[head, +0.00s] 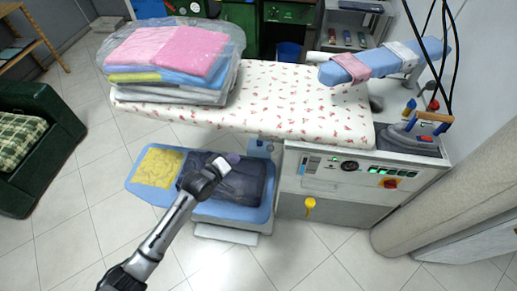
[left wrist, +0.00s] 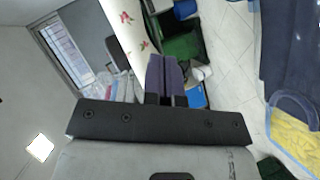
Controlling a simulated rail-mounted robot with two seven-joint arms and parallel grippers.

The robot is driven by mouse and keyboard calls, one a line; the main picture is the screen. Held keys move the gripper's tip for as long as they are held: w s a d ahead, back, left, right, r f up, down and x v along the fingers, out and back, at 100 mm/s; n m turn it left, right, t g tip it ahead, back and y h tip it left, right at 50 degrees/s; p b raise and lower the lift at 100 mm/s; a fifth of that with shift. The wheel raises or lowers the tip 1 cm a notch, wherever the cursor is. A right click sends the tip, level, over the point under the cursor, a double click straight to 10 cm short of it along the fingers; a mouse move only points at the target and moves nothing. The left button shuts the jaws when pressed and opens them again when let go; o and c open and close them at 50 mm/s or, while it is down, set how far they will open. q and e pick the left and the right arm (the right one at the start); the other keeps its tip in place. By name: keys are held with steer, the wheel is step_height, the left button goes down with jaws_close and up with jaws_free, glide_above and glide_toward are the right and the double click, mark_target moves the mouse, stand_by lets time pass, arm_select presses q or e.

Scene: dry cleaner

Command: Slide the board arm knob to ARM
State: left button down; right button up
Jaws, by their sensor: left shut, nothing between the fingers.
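The ironing board (head: 265,100) has a white cover with red flowers. Its white control cabinet (head: 340,185) stands at the right end. On the left of the cabinet's front is a small slider-like control (head: 304,165); I cannot read its labels or tell its setting. My left gripper (head: 228,160) is left of the cabinet, below the board's front edge and over the blue tray, apart from the control. Its fingers show closed together and empty in the left wrist view (left wrist: 165,78). My right gripper is not in view.
The blue tray (head: 265,215) holds dark and yellow folded cloth. Bagged pink and blue laundry (head: 170,65) sits on the board. A red-and-yellow rotary switch (head: 389,183), green displays and a yellow knob (head: 310,205) are on the cabinet. An iron (head: 425,125) rests on top. Floor in front is clear.

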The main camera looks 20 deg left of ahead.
arm_select(q)
steer(key=b, duration=0.4)
glide_toward(271, 145)
steer(key=w+a+f, duration=0.1)
steer(key=w+a, duration=0.3)
steer(key=shift+n+h, duration=0.3)
steer(key=shift+n, duration=0.1)
steer(key=shift+w+d+f+b, duration=0.1)
steer(key=shift+w+d+f, duration=0.2)
steer(key=shift+d, duration=0.3)
steer(key=shift+w+d+f+b, duration=0.1)
steer(key=shift+w+d+f, duration=0.2)
steer(key=shift+d, duration=0.3)
steer(key=shift+w+d+f+b, duration=0.1)
steer(key=shift+w+d+f, duration=0.2)
steer(key=shift+d, duration=0.3)
